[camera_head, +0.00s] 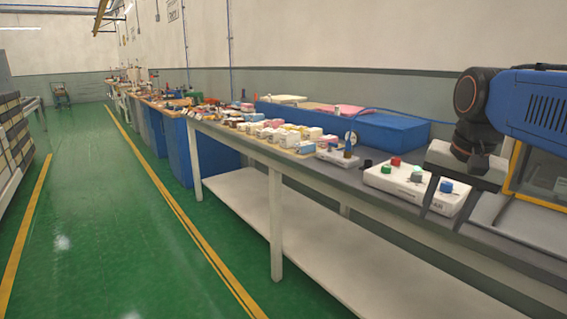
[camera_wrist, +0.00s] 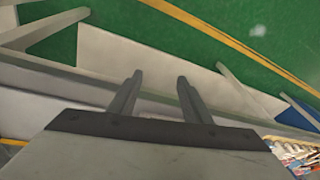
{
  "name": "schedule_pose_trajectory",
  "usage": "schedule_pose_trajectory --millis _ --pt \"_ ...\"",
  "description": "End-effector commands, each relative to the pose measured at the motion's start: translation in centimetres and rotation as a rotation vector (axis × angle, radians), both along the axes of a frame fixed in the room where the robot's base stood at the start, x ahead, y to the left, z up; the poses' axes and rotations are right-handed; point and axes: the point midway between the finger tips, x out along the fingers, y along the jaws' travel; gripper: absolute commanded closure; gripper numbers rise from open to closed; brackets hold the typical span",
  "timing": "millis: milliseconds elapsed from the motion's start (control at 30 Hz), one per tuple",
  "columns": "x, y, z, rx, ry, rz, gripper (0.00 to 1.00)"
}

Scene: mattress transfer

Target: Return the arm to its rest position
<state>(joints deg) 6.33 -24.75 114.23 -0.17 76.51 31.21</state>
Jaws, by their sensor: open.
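My arm reaches in from the right side of the head view, with a blue and dark housing above the bench. My gripper (camera_head: 446,203) points down in front of a white control box, near the front edge of the bench. The wrist view shows my gripper (camera_wrist: 158,88) with two grey fingers apart and nothing between them. Beyond the fingertips are the bench edge, a white lower shelf (camera_wrist: 150,65) and green floor.
The white control box (camera_head: 405,180) with coloured knobs sits on the long grey bench (camera_head: 345,175). Several small boxes (camera_head: 290,134) stand further along. A yellow-framed machine (camera_head: 540,180) is at the right. The green aisle (camera_head: 120,220) on the left is clear.

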Motion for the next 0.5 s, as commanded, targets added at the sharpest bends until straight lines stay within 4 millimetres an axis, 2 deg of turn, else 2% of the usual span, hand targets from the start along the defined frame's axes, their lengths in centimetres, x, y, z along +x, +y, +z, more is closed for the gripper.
schedule_pose_trajectory --millis 33,300,500 --pt "-1.4 0.5 -1.5 -0.012 -0.013 0.053 0.56" --pt "-7.6 2.7 -9.9 -0.095 -0.087 0.360 0.56" --pt "-11.1 3.6 -15.5 -0.153 -0.133 0.542 0.56"
